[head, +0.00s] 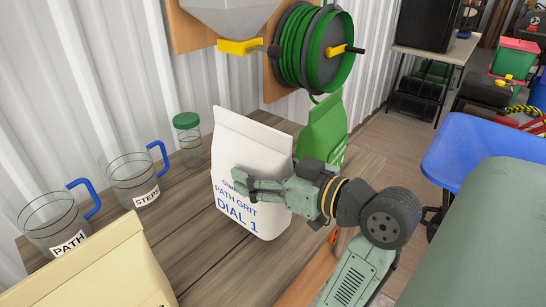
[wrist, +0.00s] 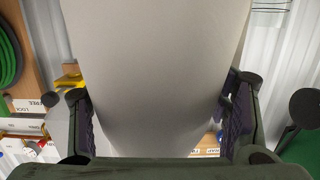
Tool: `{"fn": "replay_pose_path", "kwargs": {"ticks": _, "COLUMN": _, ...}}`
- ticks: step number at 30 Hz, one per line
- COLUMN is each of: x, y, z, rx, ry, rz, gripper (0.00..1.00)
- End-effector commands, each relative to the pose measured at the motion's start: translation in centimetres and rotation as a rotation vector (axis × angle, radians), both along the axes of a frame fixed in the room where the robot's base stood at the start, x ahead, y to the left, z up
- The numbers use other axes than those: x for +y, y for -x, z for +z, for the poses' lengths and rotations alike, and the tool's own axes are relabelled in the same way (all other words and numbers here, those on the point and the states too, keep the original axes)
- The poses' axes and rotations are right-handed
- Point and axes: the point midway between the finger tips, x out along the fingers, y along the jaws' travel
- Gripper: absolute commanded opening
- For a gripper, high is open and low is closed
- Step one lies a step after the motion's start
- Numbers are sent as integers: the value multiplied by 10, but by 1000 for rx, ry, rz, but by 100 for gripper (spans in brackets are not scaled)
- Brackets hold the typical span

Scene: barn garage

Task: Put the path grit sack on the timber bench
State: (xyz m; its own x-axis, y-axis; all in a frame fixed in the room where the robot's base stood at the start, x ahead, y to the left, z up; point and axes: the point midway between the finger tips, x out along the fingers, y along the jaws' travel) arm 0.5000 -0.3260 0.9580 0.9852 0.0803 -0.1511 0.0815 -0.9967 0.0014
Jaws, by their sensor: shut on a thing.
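The path grit sack (head: 236,150) is a white, upright bag with blue "PATH GRIT DIAL 1" lettering. In the head view it stands over the brown timber bench (head: 190,265), leaning slightly. I cannot tell whether its base touches the planks. My gripper (head: 245,186) is shut on the sack from the right side, and its fingers cover part of the label. In the wrist view the pale sack (wrist: 160,60) fills the space between the two finger pads.
A green sack (head: 322,130) stands close behind. A green-lidded jar (head: 188,140), two blue-handled jugs (head: 135,182) (head: 52,225) and a cream sack (head: 95,270) are on the left. A hose reel (head: 315,50) and grey hopper (head: 230,15) hang above. A blue wheelbarrow-like tub (head: 470,150) is right.

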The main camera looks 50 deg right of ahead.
Motion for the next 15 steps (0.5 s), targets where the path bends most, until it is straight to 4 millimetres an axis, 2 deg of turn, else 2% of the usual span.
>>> {"fn": "replay_pose_path", "kwargs": {"ticks": 6, "x": -16, "y": -42, "z": 0, "rx": -5, "ry": 1, "rz": 1, "gripper": 8}}
{"fn": "replay_pose_path", "kwargs": {"ticks": 10, "x": -23, "y": -57, "z": -1, "rx": -7, "ry": 2, "rz": -1, "gripper": 8}}
{"fn": "replay_pose_path", "kwargs": {"ticks": 15, "x": -26, "y": -65, "z": -5, "rx": -6, "ry": 4, "rz": -1, "gripper": 8}}
